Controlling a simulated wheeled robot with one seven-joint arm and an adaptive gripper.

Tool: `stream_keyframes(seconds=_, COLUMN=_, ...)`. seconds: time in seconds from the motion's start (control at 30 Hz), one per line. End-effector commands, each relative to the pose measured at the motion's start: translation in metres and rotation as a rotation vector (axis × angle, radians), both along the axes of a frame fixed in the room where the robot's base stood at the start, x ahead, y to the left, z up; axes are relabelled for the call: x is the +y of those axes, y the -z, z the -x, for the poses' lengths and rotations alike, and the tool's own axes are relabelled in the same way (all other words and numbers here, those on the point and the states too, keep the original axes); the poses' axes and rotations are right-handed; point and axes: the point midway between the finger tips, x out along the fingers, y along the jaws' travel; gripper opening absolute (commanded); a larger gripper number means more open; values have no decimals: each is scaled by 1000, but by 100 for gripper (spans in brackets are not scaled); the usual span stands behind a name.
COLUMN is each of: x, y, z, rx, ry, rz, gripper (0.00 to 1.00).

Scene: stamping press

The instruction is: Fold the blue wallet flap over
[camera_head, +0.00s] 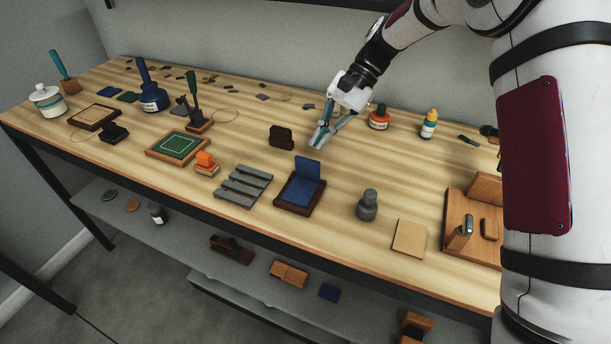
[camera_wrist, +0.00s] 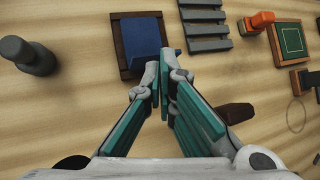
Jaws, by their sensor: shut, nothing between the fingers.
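The blue wallet (camera_head: 298,194) lies open in a dark brown wooden tray (camera_head: 281,204) near the front middle of the bench. Its flap (camera_head: 307,168) stands up at the far edge, leaning slightly back.
A small dark brown block (camera_head: 281,136) stands left of my gripper. A grey slatted rack (camera_head: 244,186) lies left of the wallet, and a grey knobbed tool (camera_head: 367,205) stands right.

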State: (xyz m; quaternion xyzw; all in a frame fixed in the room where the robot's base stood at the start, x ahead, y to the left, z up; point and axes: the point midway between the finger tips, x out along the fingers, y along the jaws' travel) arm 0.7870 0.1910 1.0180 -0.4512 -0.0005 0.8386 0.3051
Motion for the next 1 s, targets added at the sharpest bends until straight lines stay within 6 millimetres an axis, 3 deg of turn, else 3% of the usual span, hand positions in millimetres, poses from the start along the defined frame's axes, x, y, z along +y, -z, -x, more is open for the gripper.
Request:
stream_keyframes(seconds=0.2, x=11, y=18, z=7, rx=0, ry=0, rz=0, gripper=0)
stream_keyframes(seconds=0.7, x=17, y=19, z=26, rx=0, ry=0, rz=0, gripper=0)
stream_keyframes(seconds=1.0, x=18, y=20, z=26, rx=0, ry=0, rz=0, gripper=0)
